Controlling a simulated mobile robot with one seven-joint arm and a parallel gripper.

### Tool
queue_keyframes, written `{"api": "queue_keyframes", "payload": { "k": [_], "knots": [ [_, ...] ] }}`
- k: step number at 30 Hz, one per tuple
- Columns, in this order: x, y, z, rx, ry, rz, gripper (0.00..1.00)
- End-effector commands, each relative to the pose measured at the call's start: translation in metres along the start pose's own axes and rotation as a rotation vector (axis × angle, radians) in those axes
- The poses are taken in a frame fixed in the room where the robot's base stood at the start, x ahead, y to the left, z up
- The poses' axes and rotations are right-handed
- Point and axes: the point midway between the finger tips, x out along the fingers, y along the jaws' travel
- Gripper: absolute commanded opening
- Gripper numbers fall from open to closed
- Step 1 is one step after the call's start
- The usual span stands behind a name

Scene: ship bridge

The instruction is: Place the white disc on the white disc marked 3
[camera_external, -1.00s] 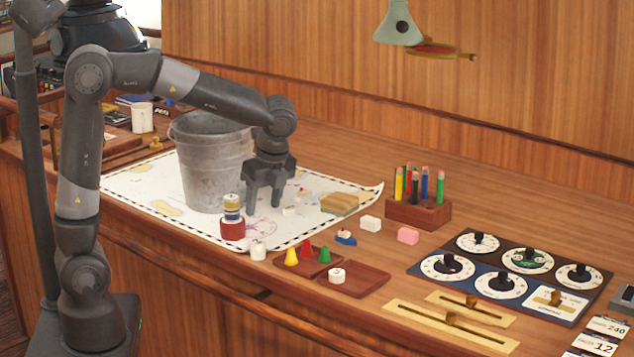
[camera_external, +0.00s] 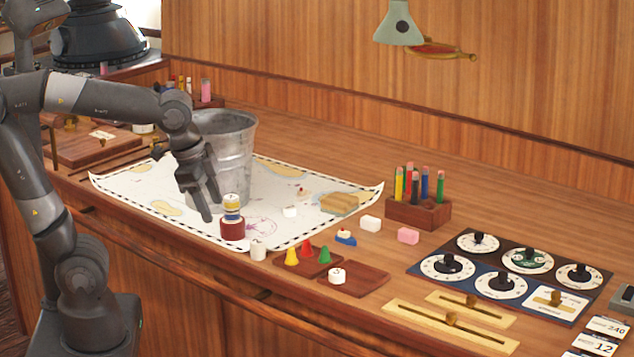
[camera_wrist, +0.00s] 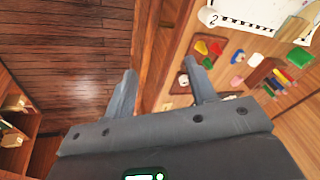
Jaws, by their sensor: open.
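A short white disc (camera_external: 337,276) with a dark mark, which looks like a 3, lies on the right wooden tray; it also shows in the wrist view (camera_wrist: 183,79). A small plain white disc (camera_external: 290,211) lies on the chart. A white cylinder (camera_external: 258,250) stands at the chart's front edge; it reads 2 in the wrist view (camera_wrist: 208,17). A stack (camera_external: 232,229) of red, blue, yellow and white pieces stands left of it. My gripper (camera_external: 211,208) is open and empty, pointing down just left of the stack. Its spread fingers (camera_wrist: 162,68) show in the wrist view.
A metal bucket (camera_external: 232,150) stands on the chart behind my gripper. Yellow, red and green cones (camera_external: 308,248) sit on the left tray. A pencil block (camera_external: 418,213), blue-and-white piece (camera_external: 346,238), white block (camera_external: 371,223) and pink block (camera_external: 408,236) lie right.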

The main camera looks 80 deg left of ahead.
Motion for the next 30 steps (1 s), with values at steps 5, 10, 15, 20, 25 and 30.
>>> {"api": "queue_keyframes", "payload": {
  "k": [5, 10, 15, 20, 25, 30],
  "knots": [
    [-0.005, 0.028, 0.026, -0.199, 0.137, 0.033, 0.51],
    [-0.004, 0.041, 0.038, -0.310, 0.202, 0.066, 0.51],
    [-0.003, 0.044, 0.040, -0.339, 0.215, 0.076, 0.51],
    [-0.003, 0.044, 0.040, -0.338, 0.214, 0.075, 0.51],
    [-0.003, 0.043, 0.040, -0.337, 0.214, 0.075, 0.51],
    [-0.003, 0.043, 0.040, -0.336, 0.214, 0.075, 0.51]
  ]
}}
